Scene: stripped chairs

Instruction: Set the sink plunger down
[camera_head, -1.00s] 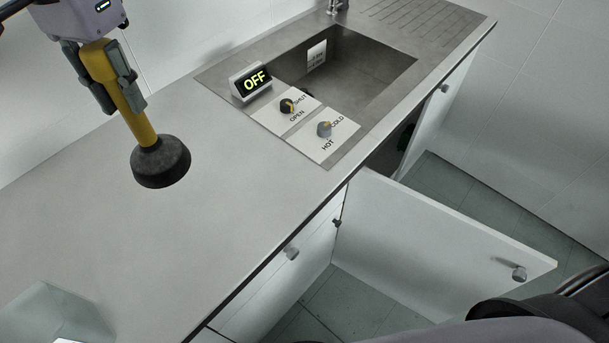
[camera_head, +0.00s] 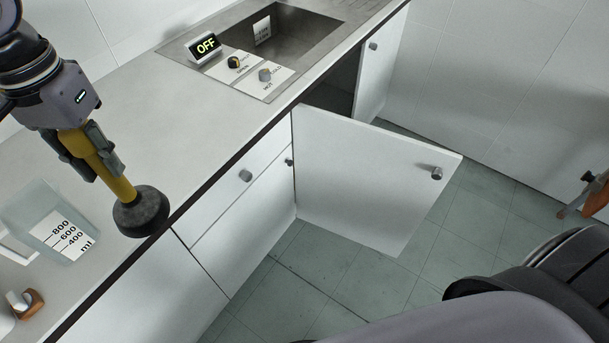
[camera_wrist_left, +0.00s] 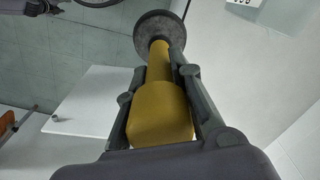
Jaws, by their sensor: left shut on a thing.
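The sink plunger has a yellow handle and a black rubber cup (camera_head: 141,211). My left gripper (camera_head: 92,155) is shut on the yellow handle, and the cup hangs below it, tilted, near the front edge of the countertop (camera_head: 150,110). I cannot tell how far the cup is above the counter. In the left wrist view the yellow handle (camera_wrist_left: 161,110) lies between both fingers, with the cup (camera_wrist_left: 158,33) beyond the fingertips. My right gripper is not clearly in view.
A clear measuring beaker (camera_head: 52,222) stands on the counter left of the plunger. A small wooden object (camera_head: 27,303) is at the lower left. The sink (camera_head: 285,35) and "OFF" display (camera_head: 204,47) are farther back. An open cabinet door (camera_head: 365,175) juts out in front.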

